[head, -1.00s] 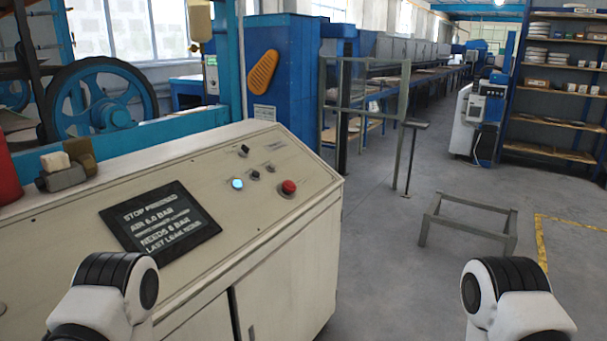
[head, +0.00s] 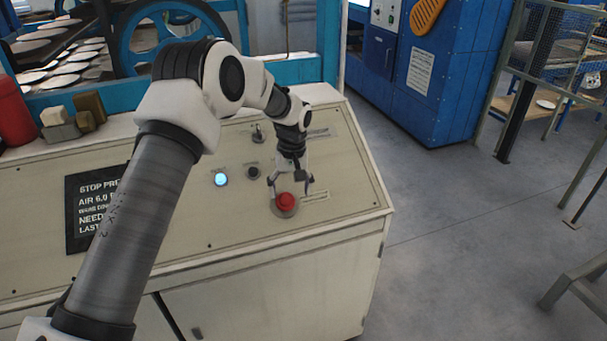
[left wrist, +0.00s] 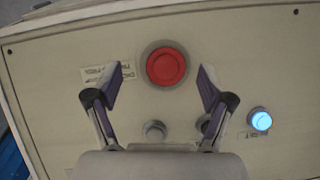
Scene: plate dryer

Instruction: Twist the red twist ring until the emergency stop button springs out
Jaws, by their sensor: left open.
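The red emergency stop button (head: 285,201) with its twist ring sits on a round grey base on the sloped cream console panel, near its right end. In the left wrist view the red button (left wrist: 166,67) shows as a red disc with a ring line, centred just beyond the fingertips. My left gripper (head: 290,187) is open above the button, with its fingers to either side. In the left wrist view the open gripper (left wrist: 163,84) has one finger on each side of the button, apart from it. My right gripper is not in view.
A lit blue-white button (head: 221,179), a black knob (head: 253,172) and a switch (head: 258,134) are on the panel. A red cylinder (head: 14,112) and small blocks (head: 62,120) stand at the back left.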

